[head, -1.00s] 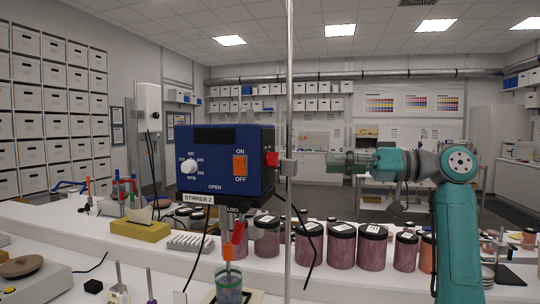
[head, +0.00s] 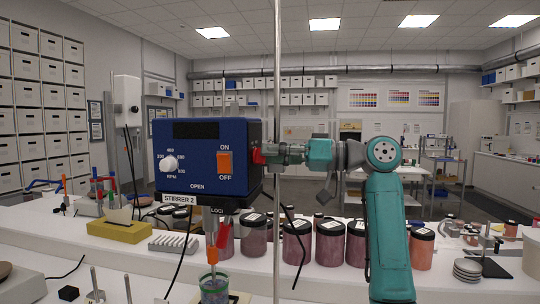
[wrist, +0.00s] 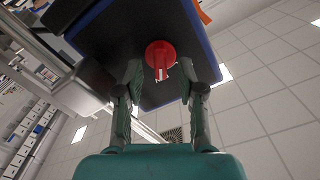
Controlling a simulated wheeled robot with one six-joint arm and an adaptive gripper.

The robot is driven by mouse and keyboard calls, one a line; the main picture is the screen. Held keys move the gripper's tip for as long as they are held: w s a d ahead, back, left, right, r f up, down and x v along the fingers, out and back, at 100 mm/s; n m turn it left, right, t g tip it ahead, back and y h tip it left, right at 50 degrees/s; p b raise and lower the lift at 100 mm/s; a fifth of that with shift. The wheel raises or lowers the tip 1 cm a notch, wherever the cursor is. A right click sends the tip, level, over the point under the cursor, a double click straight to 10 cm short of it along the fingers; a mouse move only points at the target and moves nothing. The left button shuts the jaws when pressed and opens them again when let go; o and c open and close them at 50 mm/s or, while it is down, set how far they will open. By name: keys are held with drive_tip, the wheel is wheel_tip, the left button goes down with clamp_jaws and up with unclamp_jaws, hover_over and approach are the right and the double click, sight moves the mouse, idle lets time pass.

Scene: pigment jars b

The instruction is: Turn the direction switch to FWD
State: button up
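The blue stirrer box (head: 205,155) labelled STIRRER 2 stands left of centre in the head view. A red knob (head: 258,155) sticks out of its right side; it is the likely direction switch. In the wrist view the red knob (wrist: 159,57) shows a round base and a raised grip bar. No FWD lettering is readable. My gripper (head: 276,153) reaches in from the right, its tips close to the knob. In the wrist view my gripper (wrist: 171,66) is open, one finger on each side of the knob, with gaps showing. I cannot see contact.
A thin upright metal rod (head: 277,230) stands by the box and crosses in front of my gripper. Below are a shaft in a beaker (head: 214,290) and several dark-lidded pigment jars (head: 330,243).

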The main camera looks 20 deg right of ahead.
drive_tip(key=shift+w+a, duration=0.25)
drive_tip(key=shift+a, duration=0.2)
clamp_jaws()
drive_tip(key=shift+n, duration=0.4)
drive_tip(key=n, duration=1.1)
drive_tip(key=shift+s+a, duration=0.15)
drive_tip(key=shift+s, duration=0.05)
idle(0.4)
